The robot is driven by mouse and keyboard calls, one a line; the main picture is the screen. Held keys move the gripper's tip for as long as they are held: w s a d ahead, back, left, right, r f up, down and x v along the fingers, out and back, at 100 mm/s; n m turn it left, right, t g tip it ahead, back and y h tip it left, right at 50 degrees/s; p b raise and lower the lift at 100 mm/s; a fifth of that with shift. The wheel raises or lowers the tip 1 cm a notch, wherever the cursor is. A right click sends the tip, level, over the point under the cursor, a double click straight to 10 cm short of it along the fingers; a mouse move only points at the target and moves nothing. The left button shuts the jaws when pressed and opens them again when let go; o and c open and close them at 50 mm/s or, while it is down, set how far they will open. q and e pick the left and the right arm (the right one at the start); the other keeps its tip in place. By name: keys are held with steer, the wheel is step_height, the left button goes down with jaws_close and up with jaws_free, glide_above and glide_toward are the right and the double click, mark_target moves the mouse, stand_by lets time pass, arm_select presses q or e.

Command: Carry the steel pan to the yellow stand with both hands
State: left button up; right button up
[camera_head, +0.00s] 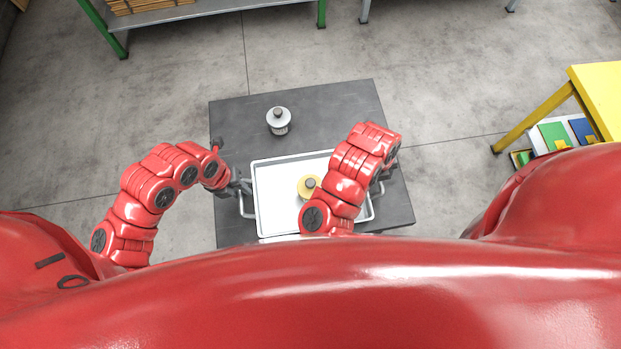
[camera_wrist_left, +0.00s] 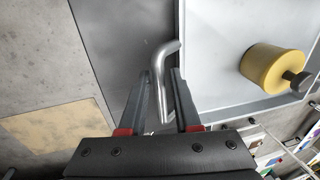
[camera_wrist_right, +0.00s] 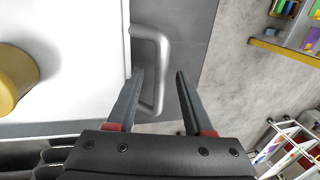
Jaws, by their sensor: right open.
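The steel pan (camera_head: 270,190) is a shallow, pale tray with a bar handle at each side, on a dark table. A yellow cylinder with a dark knob (camera_head: 306,187) is in the pan. In the head view my right forearm hides part of the pan. The yellow stand (camera_head: 601,88) is at the right edge.
The dark table (camera_head: 235,118) extends behind the pan. A grey-white canister with a dark knob (camera_head: 278,121) stands on it behind the pan. A green-legged bench (camera_head: 225,6) is at the back. Coloured items (camera_head: 556,135) lie under the yellow stand. Bare concrete floor separates table and stand.

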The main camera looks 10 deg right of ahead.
arm_select(q)
steer(key=shift+f, duration=0.3)
arm_select(e)
steer(key=shift+f, duration=0.3)
arm_select(q)
steer(key=shift+c, duration=0.3)
arm_select(e)
steer(key=shift+c, duration=0.4)
arm_select(q)
jaws_close()
arm_select(e)
steer(key=c, duration=0.5)
jaws_close()
